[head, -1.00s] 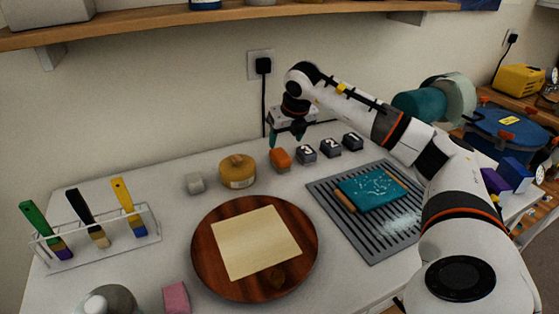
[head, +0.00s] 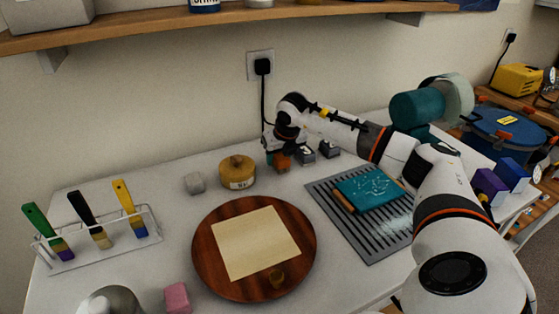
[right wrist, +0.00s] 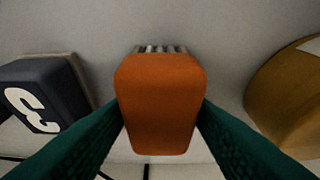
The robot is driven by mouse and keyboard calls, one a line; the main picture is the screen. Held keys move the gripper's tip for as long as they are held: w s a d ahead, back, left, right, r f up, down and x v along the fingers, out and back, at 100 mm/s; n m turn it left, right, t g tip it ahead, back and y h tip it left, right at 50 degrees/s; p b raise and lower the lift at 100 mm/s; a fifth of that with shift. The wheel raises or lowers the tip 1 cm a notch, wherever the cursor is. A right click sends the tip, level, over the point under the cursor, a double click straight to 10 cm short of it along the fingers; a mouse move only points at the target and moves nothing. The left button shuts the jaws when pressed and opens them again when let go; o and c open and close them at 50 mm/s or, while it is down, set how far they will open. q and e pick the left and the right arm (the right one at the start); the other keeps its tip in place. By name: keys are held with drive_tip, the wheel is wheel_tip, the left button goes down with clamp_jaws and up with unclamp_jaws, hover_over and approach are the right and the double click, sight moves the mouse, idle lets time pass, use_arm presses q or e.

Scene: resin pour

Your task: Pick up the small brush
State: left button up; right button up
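The small brush, an orange block with pale bristles showing at one edge, is in the middle of the right wrist view (right wrist: 160,105). In the head view it stands on the table near the wall (head: 283,162), partly covered by my right gripper (head: 277,158). In the right wrist view the two green fingers (right wrist: 161,125) lie on either side of the brush, with their tips right at its sides. Whether they press on it or leave a thin gap cannot be told. The brush appears to rest on the table. My left gripper is not in view.
Dark numbered blocks (head: 306,155) stand close to the brush on the right, and a round yellow-brown container (head: 238,172) on the left. A wooden disc with a pale sheet (head: 211,278), a slatted grey tray (head: 368,246) and a rack of brushes (head: 104,251) stand nearer.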

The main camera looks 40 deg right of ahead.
sight(279, 155)
drive_tip(key=c, duration=0.6)
drive_tip(key=shift+r, duration=0.1)
drive_tip(key=shift+c, duration=0.2)
wheel_tip(279, 155, up, 10)
drive_tip(key=shift+f, duration=0.1)
drive_tip(key=o, duration=0.3)
drive_tip(key=shift+c, duration=0.9)
